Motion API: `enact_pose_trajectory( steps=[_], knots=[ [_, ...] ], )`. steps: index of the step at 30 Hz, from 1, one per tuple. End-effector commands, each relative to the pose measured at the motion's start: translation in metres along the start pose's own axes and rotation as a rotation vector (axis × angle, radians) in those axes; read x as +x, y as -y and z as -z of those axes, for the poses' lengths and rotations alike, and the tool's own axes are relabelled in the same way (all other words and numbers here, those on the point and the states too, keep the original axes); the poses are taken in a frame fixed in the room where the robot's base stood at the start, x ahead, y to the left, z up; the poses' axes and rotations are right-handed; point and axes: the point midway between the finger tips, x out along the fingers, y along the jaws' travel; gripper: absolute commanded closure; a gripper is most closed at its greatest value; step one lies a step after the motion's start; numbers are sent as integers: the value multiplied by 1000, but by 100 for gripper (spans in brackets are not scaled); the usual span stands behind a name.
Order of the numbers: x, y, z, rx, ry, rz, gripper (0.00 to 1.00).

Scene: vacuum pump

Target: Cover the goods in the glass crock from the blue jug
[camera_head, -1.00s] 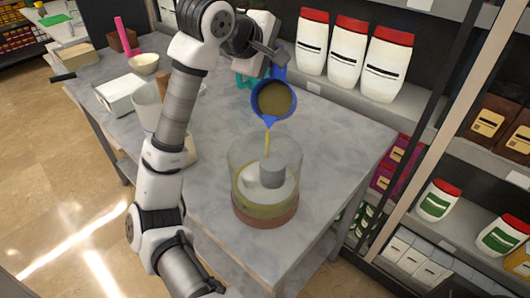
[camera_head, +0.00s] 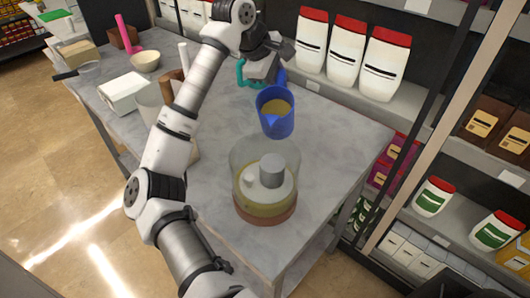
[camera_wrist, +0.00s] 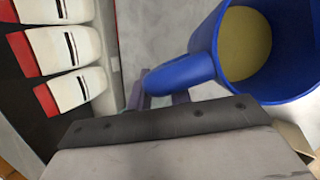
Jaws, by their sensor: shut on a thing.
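The blue jug (camera_head: 275,115) is held up beyond the glass crock, nearly upright, with yellowish liquid inside. No stream leaves its spout now. In the wrist view the jug (camera_wrist: 283,85) shows its liquid and its blue handle, and my gripper (camera_wrist: 165,99) is shut on that handle. In the head view my gripper (camera_head: 278,75) is partly hidden behind the jug and my wrist. The glass crock (camera_head: 264,160) stands on the table near its front corner. It holds yellowish liquid above a reddish-brown bottom layer, with a pale disc and a grey cylinder (camera_head: 272,171) on top.
The grey table (camera_head: 335,150) is clear to the right of the crock. A teal-handled item (camera_head: 240,75), a white box (camera_head: 122,93), a bowl (camera_head: 145,61) and a clear container (camera_head: 150,105) stand left and behind. Shelves with red-capped white containers (camera_head: 345,50) border the back right.

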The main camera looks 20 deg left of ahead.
Motion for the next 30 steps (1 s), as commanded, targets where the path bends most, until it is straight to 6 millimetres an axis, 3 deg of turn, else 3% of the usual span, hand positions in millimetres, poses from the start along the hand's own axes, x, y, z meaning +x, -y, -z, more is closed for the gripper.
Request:
enact_pose_trajectory(
  steps=[6,15,30],
  knots=[
    [21,-9,10,-62,29,146,100],
    [55,-7,24,-133,64,314,100],
    [75,-4,32,-183,90,437,100]
  ],
)
